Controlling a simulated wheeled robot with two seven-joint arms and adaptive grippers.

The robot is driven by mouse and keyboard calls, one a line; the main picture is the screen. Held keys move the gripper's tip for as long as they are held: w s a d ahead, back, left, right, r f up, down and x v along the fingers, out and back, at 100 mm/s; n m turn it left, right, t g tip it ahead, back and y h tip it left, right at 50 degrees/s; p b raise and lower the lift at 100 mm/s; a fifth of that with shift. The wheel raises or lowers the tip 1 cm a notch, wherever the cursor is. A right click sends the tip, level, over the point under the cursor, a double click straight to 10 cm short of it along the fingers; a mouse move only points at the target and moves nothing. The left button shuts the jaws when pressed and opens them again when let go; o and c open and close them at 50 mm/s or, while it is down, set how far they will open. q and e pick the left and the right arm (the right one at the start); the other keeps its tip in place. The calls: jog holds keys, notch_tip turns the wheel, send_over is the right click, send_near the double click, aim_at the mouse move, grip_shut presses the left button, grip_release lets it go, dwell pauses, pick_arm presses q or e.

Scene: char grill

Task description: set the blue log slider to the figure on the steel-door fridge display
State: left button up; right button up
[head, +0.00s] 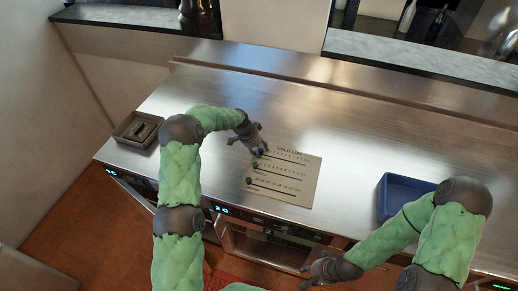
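The log board (300,192), a beige plate headed "COLD LOG", lies on the steel counter with several scale rows and slider knobs. The blue slider (259,152) is at the left end of the top row, partly covered by my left gripper (257,149). The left fingers are at the blue knob; I cannot tell whether they grip it. A green knob (255,165) and a dark knob (249,181) sit at the left of lower rows. A lit fridge display (222,210) is on the counter front, too small to read surely. My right gripper (308,274) hangs open and empty before the counter.
A blue tray (386,205) stands right of the board, partly behind my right arm. A dark square box (137,129) is at the counter's left end. Another lit display (112,172) is at the left front. The counter behind the board is clear.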

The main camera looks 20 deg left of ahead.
pick_arm(q)
grip_shut()
jog(key=shift+d, duration=0.15)
jog(key=d+b, duration=0.1)
jog(key=d, duration=0.5)
jog(key=d+b, duration=0.1)
jog(key=d, duration=0.4)
jog(key=d+b, duration=0.1)
jog(key=d, duration=0.5)
jog(key=shift+s+d+b, duration=0.3)
jog(key=shift+d, duration=0.05)
jog(key=shift+o, duration=0.8)
grip_release()
